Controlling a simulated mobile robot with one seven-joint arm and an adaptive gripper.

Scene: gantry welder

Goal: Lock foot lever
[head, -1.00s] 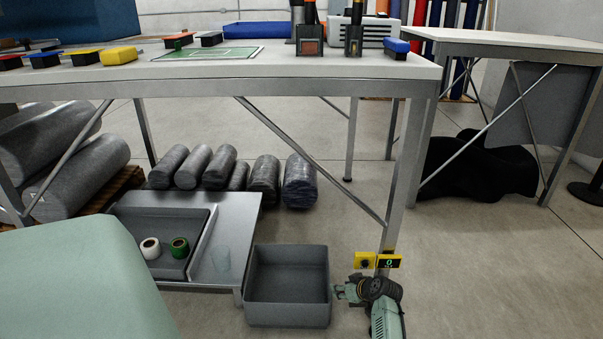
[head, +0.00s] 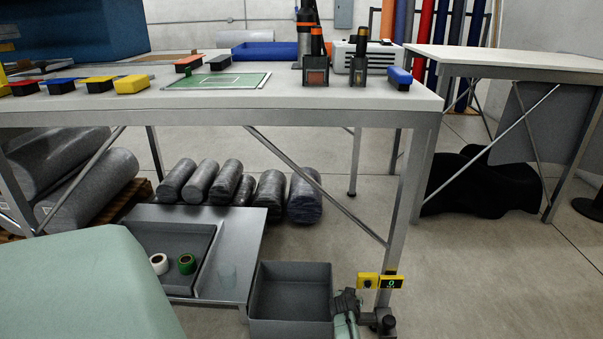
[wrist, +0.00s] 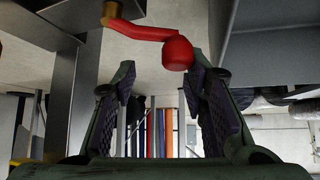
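The foot lever (wrist: 145,30) is a red bent arm with a round red knob (wrist: 178,54) at its end, on a brass-coloured pivot (wrist: 111,10) near a metal leg. My gripper (wrist: 157,80) is open in the wrist view, its two dark-padded fingers apart. The knob shows in the gap near the right fingertip; I cannot tell whether they touch. In the head view my gripper (head: 346,302) is low beside the table's foot (head: 387,323), partly cut off by the frame. The lever cannot be made out there.
A grey bin (head: 290,299) stands just left of the table leg (head: 405,205). A yellow switch box (head: 367,281) and a small display (head: 391,283) sit on that leg above the foot. A low metal shelf (head: 228,260) is further left.

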